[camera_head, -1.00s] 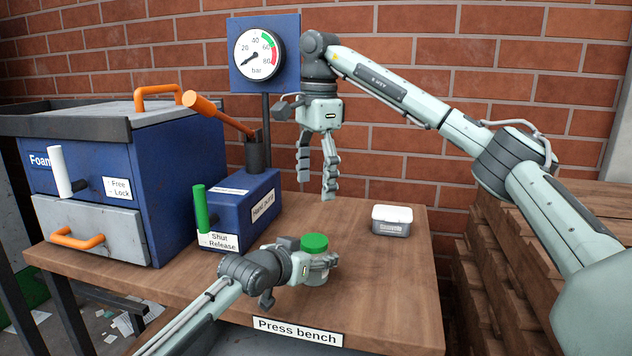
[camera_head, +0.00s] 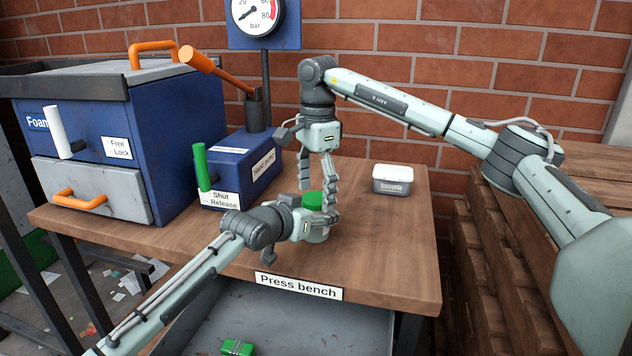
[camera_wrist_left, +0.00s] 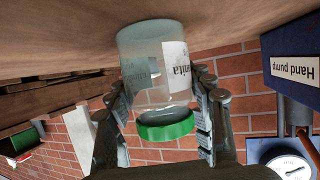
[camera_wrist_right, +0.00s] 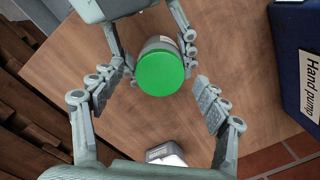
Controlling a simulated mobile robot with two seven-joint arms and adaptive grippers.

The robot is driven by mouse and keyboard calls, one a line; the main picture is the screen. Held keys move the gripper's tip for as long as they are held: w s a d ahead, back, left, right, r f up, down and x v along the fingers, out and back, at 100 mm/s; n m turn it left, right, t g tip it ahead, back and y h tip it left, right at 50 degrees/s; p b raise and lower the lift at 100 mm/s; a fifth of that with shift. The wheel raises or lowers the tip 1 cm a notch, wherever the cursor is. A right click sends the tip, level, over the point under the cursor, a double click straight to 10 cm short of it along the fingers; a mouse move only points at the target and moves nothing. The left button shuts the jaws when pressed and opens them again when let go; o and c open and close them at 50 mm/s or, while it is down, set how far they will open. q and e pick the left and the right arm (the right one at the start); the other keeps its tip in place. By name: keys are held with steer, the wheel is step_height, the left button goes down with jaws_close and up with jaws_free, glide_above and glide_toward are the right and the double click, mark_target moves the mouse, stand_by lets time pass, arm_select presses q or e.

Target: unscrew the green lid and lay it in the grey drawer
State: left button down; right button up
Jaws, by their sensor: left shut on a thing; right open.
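The green lid (camera_head: 313,200) sits on a clear jar (camera_head: 317,235) standing on the bench. The left wrist view shows the lid (camera_wrist_left: 166,129) on the jar (camera_wrist_left: 150,60), with a white label. My left gripper (camera_wrist_left: 160,80) is shut around the jar's side below the lid. My right gripper (camera_head: 318,192) points down over the lid, open, its fingers on either side; in the right wrist view a gap shows between them and the lid (camera_wrist_right: 160,73). A grey drawer front (camera_head: 125,193) with an orange handle is shut.
A small white-topped box (camera_head: 393,179) stands at the right. The bench (camera_head: 390,250) is clear front right.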

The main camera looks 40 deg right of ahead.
steer(key=c, duration=1.6)
steer(key=shift+o, duration=0.2)
